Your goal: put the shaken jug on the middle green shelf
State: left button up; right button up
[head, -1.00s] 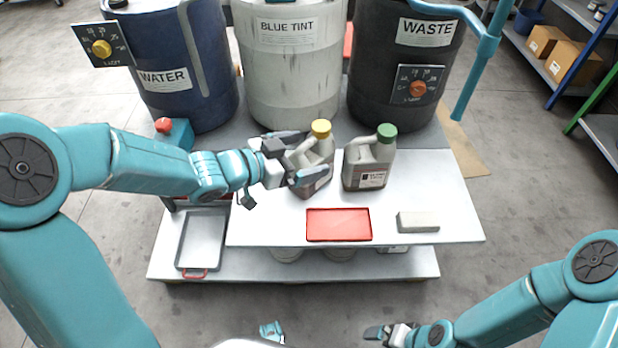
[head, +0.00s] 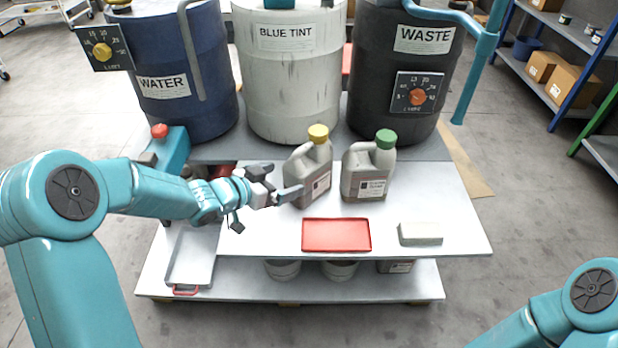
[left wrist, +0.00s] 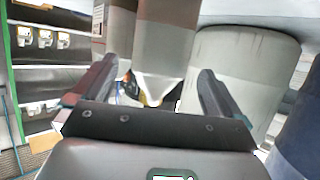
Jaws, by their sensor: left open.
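A grey jug with a yellow cap (head: 310,178) stands upright on the white table. A similar jug with a green cap (head: 368,172) stands just right of it. I cannot tell from the frames which jug was shaken. My left gripper (head: 278,184) is open and empty, just left of the yellow-capped jug. In the left wrist view its fingers (left wrist: 158,95) are spread, with a grey jug (left wrist: 165,45) beyond them. A rack with a green post (head: 588,132) shows only partly at the right edge. The left wrist view shows shelves with small jugs beside a green post (left wrist: 14,90). My right gripper is outside the frames.
A red tray (head: 336,235) and a pale block (head: 420,233) lie at the table's front. A metal tray (head: 190,262) is at the lower left. Water, blue tint (head: 288,85) and waste drums stand behind the jugs. Floor is open between table and right racks.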

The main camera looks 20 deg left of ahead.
aim_at(290, 177)
pick_arm(q)
jog(key=x, duration=0.4)
jog(key=b+x, duration=0.1)
jog(key=x, duration=0.1)
jog(key=b+x, duration=0.1)
jog(key=x, duration=0.1)
jog(key=shift+w+r, duration=0.15)
jog(key=shift+r, duration=0.3)
jog(key=c, duration=1.3)
jog(key=shift+r, duration=0.1)
jog(key=shift+c, duration=0.3)
